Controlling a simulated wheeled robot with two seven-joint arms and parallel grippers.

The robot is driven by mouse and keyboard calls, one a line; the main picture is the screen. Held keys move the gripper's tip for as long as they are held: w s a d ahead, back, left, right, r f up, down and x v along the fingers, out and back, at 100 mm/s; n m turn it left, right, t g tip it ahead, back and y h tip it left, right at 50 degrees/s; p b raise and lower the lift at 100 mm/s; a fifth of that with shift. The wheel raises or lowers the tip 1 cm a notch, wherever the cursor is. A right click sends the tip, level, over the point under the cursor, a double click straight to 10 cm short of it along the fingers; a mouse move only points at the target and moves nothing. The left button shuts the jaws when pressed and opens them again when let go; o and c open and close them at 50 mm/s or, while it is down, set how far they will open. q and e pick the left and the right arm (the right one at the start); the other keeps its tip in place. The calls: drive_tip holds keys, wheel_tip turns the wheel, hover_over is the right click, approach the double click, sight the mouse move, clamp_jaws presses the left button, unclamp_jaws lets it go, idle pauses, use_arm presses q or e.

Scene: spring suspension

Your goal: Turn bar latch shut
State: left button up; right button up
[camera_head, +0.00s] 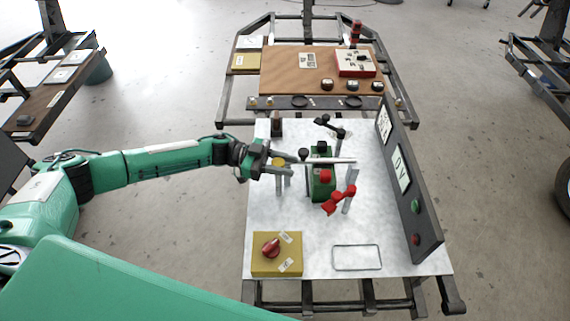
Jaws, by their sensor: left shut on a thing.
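The bar latch (335,161) shows as a slim grey bar lying roughly level across the top of a green block (322,187) in the middle of the white table. A dark knob (304,154) stands near its left end. My left gripper (290,166) reaches in from the left and is shut at the bar's left end, by the knob. The fingers hide the exact grip. A yellow-topped post (279,163) stands right by the fingers. My right gripper is not in view.
A red clamp (338,202) and a black-handled clamp (330,126) stand close to the block. A dark upright panel (415,190) lines the right edge. A yellow box with a red knob (276,254) sits front left, beside a thin rectangular outline (357,269). The front middle is clear.

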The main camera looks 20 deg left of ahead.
use_arm(q)
drive_tip(key=o, duration=1)
drive_tip(key=shift+c, duration=0.2)
drive_tip(key=shift+a, duration=0.2)
drive_tip(key=a+b, duration=0.2)
drive_tip(key=a, duration=1.1)
drive_tip(key=shift+a, duration=0.2)
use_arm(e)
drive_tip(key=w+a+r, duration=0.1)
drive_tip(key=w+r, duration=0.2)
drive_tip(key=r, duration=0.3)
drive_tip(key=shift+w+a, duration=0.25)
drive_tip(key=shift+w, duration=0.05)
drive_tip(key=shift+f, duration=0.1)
